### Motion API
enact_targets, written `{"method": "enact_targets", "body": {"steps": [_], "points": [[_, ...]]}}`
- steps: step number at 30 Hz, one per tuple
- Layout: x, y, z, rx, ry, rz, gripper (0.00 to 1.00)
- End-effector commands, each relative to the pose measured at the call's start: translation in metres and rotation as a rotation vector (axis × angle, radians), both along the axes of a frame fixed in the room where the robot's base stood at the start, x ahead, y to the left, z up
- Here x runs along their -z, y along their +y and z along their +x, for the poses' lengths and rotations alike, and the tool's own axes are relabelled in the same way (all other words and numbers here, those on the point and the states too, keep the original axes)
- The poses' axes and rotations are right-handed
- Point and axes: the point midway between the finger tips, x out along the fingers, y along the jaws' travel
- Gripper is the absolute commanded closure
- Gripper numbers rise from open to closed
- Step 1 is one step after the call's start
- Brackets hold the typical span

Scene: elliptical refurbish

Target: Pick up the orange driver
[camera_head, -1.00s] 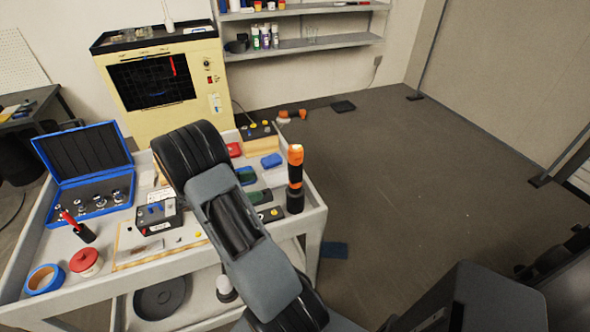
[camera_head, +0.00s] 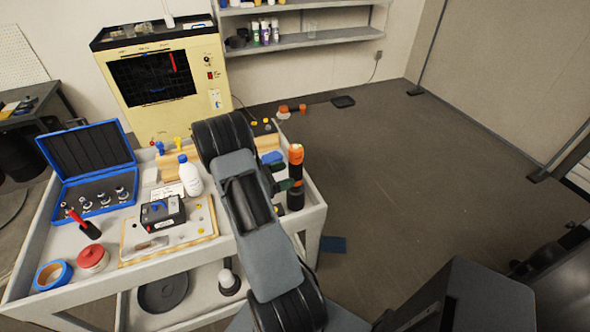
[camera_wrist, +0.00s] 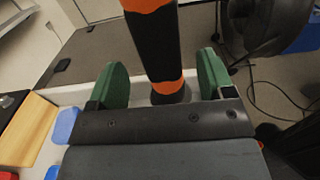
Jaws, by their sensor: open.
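The orange driver (camera_head: 296,168) appears to be the black-and-orange cylinder standing upright at the right end of the cart (camera_head: 312,215). In the wrist view the driver (camera_wrist: 155,45) rises between the two green fingers of my gripper (camera_wrist: 162,65). My gripper is open, with one finger on each side of the driver and gaps visible on both sides. In the head view my gripper (camera_head: 284,186) is beside the driver's middle, partly hidden behind my arm. The driver's top is cut off in the wrist view.
A white bottle (camera_head: 190,176), a black box (camera_head: 163,213) and a blue open case (camera_head: 92,190) stand on the cart. A blue block (camera_head: 271,157) is near the driver. Another orange item (camera_head: 291,108) lies on the floor.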

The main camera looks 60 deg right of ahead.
Motion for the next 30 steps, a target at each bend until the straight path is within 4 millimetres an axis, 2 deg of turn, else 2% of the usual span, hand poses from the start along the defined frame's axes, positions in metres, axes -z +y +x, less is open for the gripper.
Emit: {"method": "enact_targets", "body": {"steps": [3, 9, 18, 30], "points": [[-0.002, -0.014, -0.012, 0.005, 0.002, 0.003, 0.25], [0.000, -0.031, -0.023, 0.003, -0.001, 0.001, 0.25], [0.001, -0.033, -0.025, 0.001, -0.001, 0.001, 0.25], [0.001, -0.033, -0.025, 0.001, -0.001, 0.001, 0.62]]}}
